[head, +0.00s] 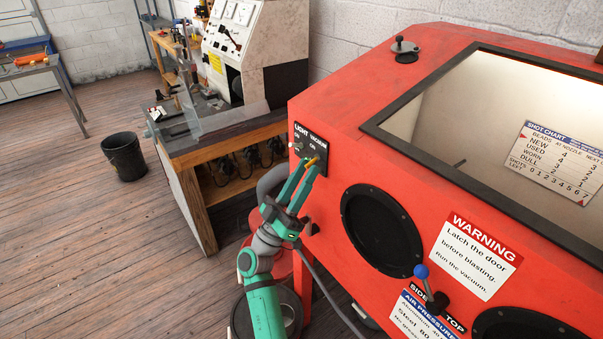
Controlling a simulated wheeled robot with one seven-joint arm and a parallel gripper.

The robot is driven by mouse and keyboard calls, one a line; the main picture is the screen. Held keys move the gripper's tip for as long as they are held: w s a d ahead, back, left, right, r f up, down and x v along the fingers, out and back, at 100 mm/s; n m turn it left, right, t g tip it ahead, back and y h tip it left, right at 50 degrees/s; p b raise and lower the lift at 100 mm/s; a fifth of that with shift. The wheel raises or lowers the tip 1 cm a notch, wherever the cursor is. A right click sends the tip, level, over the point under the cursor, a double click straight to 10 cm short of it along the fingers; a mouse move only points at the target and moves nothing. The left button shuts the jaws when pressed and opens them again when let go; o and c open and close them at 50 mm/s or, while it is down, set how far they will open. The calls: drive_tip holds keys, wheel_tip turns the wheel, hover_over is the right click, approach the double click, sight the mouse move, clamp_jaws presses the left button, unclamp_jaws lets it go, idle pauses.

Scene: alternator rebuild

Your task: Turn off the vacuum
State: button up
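The red blast cabinet (330,120) fills the right side of the head view. A small black switch panel (301,131) at its upper left corner is labelled LIGHT and VACUUM, with ON marked under each. The light switch (298,146) is a small toggle on the panel's left. My gripper (312,163) reaches up to the vacuum side of the panel. Its two green fingers are apart, with a gap between them, and their tips are at the vacuum switch. The tips hide most of that switch, so its position and any contact cannot be told.
A round black glove port (382,230) and a blue-knobbed lever (421,271) are on the cabinet front. A grey hose (271,182) runs behind my gripper. A workbench (215,146) with a test machine stands behind, left. A black bucket (124,157) stands on open floor.

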drive_tip(key=v, duration=1)
drive_tip(key=shift+f, duration=0.15)
